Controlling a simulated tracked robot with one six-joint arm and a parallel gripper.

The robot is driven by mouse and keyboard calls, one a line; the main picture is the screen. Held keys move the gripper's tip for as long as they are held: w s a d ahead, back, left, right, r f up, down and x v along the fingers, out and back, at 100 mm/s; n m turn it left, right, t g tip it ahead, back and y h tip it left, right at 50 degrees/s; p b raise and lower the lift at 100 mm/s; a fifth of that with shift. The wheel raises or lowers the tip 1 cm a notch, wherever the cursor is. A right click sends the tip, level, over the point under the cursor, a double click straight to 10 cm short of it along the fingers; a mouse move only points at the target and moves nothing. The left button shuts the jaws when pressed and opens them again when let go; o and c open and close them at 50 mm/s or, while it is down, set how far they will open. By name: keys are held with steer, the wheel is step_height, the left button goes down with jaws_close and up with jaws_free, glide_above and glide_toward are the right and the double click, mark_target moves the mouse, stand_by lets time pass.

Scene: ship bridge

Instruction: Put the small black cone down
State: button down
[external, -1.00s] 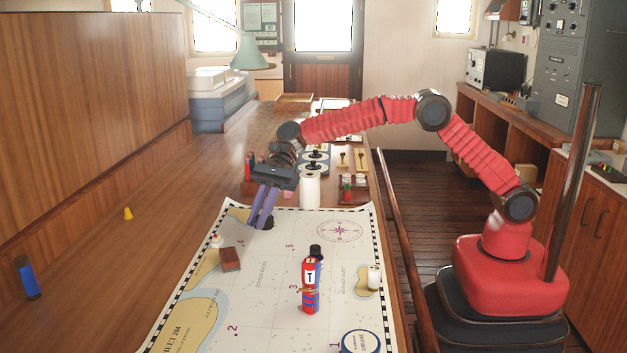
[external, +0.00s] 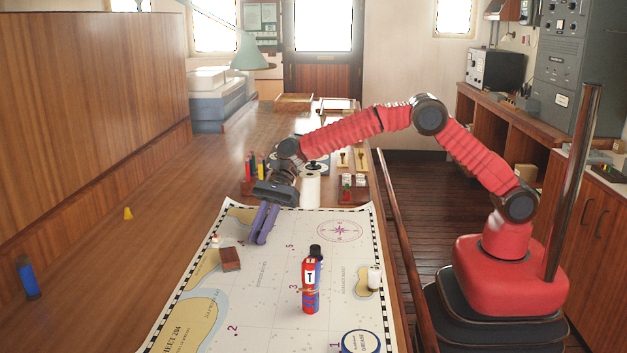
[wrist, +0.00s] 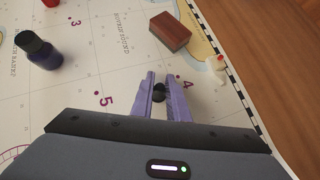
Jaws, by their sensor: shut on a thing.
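My gripper (external: 263,226) is low over the far left part of the sea chart (external: 262,300), its purple fingers pointing down. In the wrist view, the small black cone (wrist: 159,92) sits between the two fingertips (wrist: 160,84), and the fingers are shut on it. In the external view the fingers hide the cone. I cannot tell whether the cone touches the chart.
A reddish-brown block (external: 231,259) lies on the chart near my gripper, with a small white-and-red item (external: 215,240) beside it. A yellow cone (external: 128,213) and a blue cylinder (external: 27,278) are on the wood at left.

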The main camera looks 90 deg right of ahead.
steer(key=c, duration=1.7)
jaws_free()
steer(key=shift+f, duration=0.1)
steer(key=v, duration=1.2)
steer(key=shift+s, duration=0.1)
